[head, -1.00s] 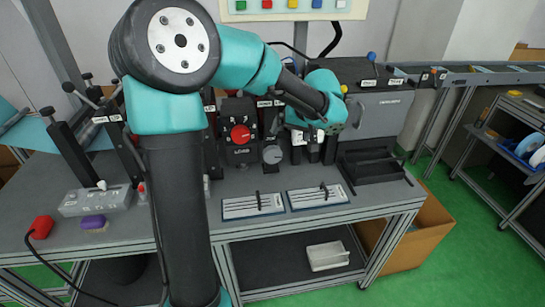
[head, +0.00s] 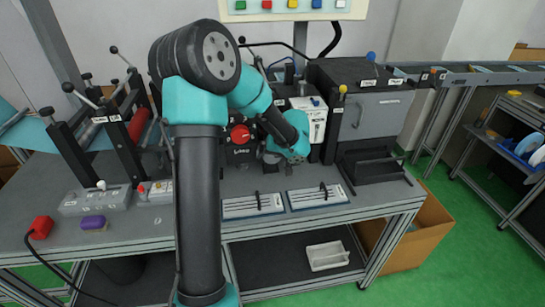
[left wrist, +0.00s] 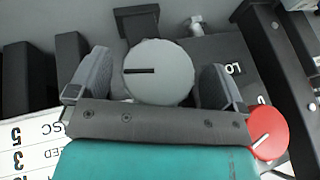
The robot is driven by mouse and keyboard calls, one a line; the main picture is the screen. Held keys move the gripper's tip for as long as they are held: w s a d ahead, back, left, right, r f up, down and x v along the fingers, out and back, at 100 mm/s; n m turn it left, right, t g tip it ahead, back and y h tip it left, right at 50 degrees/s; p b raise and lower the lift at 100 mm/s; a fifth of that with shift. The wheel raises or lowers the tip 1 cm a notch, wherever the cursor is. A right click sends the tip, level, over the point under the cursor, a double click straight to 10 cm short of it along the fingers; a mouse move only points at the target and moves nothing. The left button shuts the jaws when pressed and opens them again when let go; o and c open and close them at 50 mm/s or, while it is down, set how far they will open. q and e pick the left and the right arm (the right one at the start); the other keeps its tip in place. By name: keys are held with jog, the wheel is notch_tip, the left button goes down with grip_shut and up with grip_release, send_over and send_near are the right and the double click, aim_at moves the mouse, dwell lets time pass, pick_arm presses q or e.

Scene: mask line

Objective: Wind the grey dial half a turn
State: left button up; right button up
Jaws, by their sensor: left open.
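The grey dial (left wrist: 172,82) is a round pale knob with a dark pointer line, lying about level in the left wrist view. My left gripper (left wrist: 156,62) is open, with one finger on each side of the dial. Gaps seem to show between fingers and dial; I cannot tell whether either touches. In the head view my left gripper (head: 272,158) is low at the machine front, and the arm and gripper hide the dial. My right gripper is not in view.
A red dial (head: 240,133) sits just left of the gripper; it shows close to one finger in the left wrist view (left wrist: 268,133). A white labelled panel (head: 314,119) stands right of the wrist. Two slotted trays (head: 252,206) lie at the bench front.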

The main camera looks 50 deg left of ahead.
pick_arm(q)
jog(key=shift+a+f, duration=0.25)
jog(key=shift+f, duration=0.2)
jog(key=c, duration=0.9)
